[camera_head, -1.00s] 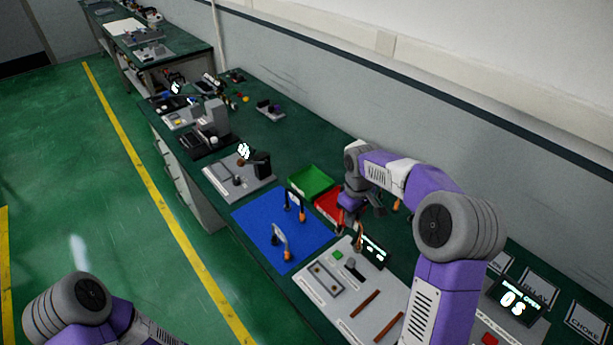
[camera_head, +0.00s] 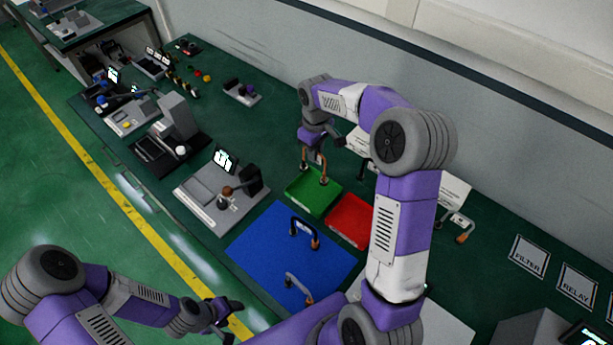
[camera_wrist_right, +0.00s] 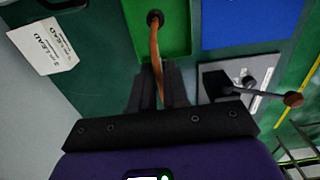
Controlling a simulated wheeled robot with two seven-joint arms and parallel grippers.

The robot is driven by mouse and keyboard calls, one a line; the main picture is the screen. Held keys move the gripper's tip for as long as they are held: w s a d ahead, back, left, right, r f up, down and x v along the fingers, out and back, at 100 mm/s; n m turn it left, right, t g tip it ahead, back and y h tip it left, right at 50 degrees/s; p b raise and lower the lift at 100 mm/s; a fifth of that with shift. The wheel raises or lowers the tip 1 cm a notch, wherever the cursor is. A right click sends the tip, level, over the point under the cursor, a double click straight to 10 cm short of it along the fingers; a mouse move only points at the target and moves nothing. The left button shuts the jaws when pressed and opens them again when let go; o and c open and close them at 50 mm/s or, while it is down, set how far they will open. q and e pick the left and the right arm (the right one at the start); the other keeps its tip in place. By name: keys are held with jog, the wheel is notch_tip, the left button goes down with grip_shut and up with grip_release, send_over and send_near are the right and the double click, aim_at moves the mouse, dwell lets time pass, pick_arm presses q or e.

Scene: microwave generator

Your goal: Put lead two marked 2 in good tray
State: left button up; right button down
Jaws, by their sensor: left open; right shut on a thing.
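My right gripper (camera_head: 316,150) is shut on a lead (camera_head: 323,172) with an orange-brown body and dark ends. The lead hangs over the green tray (camera_head: 302,200); I cannot tell whether it touches the floor. In the right wrist view the lead (camera_wrist_right: 155,42) runs from between the fingers (camera_wrist_right: 160,88) to a dark end over the green tray (camera_wrist_right: 178,35). No number on it is readable. Two other leads, one dark (camera_head: 304,231) and one grey (camera_head: 298,286), stand on the blue mat (camera_head: 262,255). My left gripper (camera_head: 228,308) is open and empty, left of the mat.
A red tray (camera_head: 351,219) adjoins the green one on the right. A grey device with a lever (camera_head: 222,195) stands left of the trays. White lead cards and another orange-ended lead (camera_head: 463,238) are near the wall. My right arm hides part of the bench.

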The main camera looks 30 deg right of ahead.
notch_tip(320, 180, down, 9)
jog(key=shift+s+f+b, duration=0.2)
jog(key=shift+b, duration=0.1)
jog(key=shift+f, duration=0.1)
jog(key=c, duration=1.1)
grip_release()
notch_tip(320, 180, up, 12)
jog(key=shift+r+p, duration=0.15)
jog(key=shift+p, duration=0.35)
